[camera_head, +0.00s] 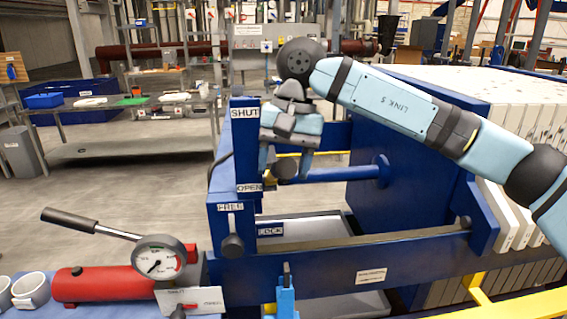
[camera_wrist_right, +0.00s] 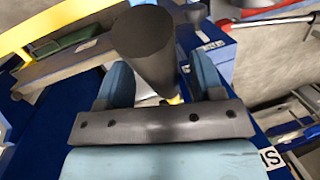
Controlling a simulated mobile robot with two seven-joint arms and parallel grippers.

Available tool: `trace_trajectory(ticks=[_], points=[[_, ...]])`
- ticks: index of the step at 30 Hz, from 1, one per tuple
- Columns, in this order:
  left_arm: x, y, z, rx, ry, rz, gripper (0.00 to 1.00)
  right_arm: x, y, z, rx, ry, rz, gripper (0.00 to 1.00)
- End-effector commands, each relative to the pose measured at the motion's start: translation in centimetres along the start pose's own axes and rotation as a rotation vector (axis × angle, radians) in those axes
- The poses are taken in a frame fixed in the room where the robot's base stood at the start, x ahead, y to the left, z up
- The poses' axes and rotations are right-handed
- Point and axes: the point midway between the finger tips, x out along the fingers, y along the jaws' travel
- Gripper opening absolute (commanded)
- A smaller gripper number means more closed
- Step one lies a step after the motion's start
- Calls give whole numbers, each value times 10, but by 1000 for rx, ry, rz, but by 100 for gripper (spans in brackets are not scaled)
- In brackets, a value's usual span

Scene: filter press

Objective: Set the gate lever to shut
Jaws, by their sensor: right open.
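The blue post (camera_head: 246,150) of the filter press carries a SHUT label (camera_head: 245,113) at its top and an OPEN label (camera_head: 249,187) lower down. The gate lever's dark round grip (camera_head: 285,168) is low on the post, near the OPEN label's height. My right gripper (camera_head: 284,172) points down over it with its light blue fingers apart. In the right wrist view the dark cylindrical grip (camera_wrist_right: 146,42) stands between the open fingers (camera_wrist_right: 162,85); whether they touch it I cannot tell.
Below is a second dark knob (camera_head: 232,245) between FREE (camera_head: 230,207) and LOCK (camera_head: 270,230) labels. A red pump (camera_head: 105,282) with a gauge (camera_head: 158,258) stands at the lower left. White filter plates (camera_head: 520,125) fill the right. Open floor lies left of the press.

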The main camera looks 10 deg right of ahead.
Motion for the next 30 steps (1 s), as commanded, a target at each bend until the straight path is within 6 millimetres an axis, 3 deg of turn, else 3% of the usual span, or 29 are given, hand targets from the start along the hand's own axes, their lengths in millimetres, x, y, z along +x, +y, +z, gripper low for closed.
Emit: trace_trajectory(ticks=[5, 18, 24, 30], points=[[1, 1, 1, -4, 0, 1, 0, -22, 0, 0, 1, 3, -2, 61], [2, 2, 5, -9, -8, 1, 0, -115, 0, 0, 0, 2, -2, 61], [2, 2, 5, -9, -8, 1, 0, -134, 0, 0, 0, -1, -1, 61], [2, 1, 5, -8, -8, 1, 0, -137, 0, 0, 0, -1, 0, 61]])
